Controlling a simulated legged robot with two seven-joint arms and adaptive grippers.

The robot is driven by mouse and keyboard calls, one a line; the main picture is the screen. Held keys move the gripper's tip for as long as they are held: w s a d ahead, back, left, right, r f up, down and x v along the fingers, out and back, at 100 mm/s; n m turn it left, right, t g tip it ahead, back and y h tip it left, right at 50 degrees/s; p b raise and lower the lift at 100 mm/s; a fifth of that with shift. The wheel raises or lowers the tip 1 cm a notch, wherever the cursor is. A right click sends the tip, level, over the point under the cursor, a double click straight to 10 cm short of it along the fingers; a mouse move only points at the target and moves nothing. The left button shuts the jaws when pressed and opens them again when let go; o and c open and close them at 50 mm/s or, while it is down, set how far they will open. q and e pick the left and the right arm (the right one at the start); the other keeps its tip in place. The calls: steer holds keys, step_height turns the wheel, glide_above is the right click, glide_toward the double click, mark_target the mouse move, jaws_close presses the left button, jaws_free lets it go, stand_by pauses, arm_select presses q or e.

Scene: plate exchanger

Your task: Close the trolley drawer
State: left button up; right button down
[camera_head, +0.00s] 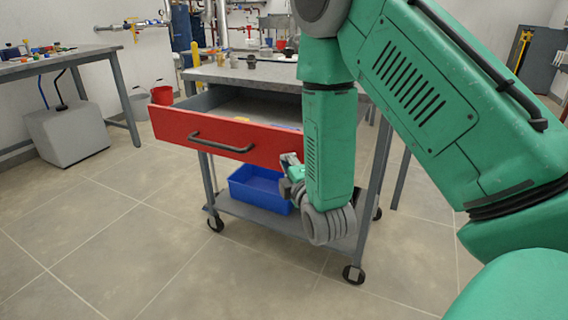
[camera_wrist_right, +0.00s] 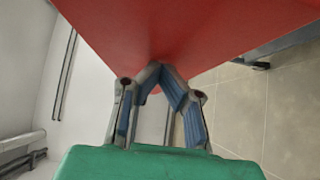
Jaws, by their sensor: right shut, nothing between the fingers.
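The trolley (camera_head: 285,215) stands in the middle of the head view. Its drawer (camera_head: 215,136) has a red front with a dark bar handle (camera_head: 221,142) and is pulled open towards me. My right gripper (camera_head: 286,172) is shut and empty at the lower right part of the red front. In the right wrist view my shut fingers (camera_wrist_right: 160,68) meet at the red panel (camera_wrist_right: 190,30), touching it or very close to it; I cannot tell which. My green right arm hides the right end of the drawer front. My left gripper is not in view.
A blue bin (camera_head: 262,188) sits on the trolley's lower shelf. Small objects lie on the trolley top (camera_head: 225,75). The tiled floor (camera_head: 150,240) in front is clear.

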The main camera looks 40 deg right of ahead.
steer(key=w+d, duration=0.1)
steer(key=d, duration=0.1)
steer(key=w+d+r+p, duration=0.1)
steer(key=d, duration=0.1)
steer(key=w+d+p, duration=0.1)
steer(key=d, duration=0.1)
steer(key=shift+w+r, duration=0.25)
steer(key=shift+w, duration=0.15)
steer(key=w+d, duration=0.1)
steer(key=d, duration=0.3)
steer(key=w+d+f, duration=0.1)
steer(key=d, duration=0.3)
steer(key=w+d, duration=0.2)
steer(key=d, duration=0.2)
steer(key=shift+w+d+f, duration=0.1)
steer(key=shift+d+f, duration=0.15)
steer(key=shift+d, duration=0.1)
steer(key=d, duration=0.1)
steer(key=w+d, duration=0.1)
steer(key=d, duration=0.1)
steer(key=w+d+r, duration=0.1)
steer(key=shift+w+d, duration=0.15)
steer(key=shift+w, duration=0.1)
steer(key=shift+w+d+f, duration=0.1)
steer(key=shift+d, duration=0.6)
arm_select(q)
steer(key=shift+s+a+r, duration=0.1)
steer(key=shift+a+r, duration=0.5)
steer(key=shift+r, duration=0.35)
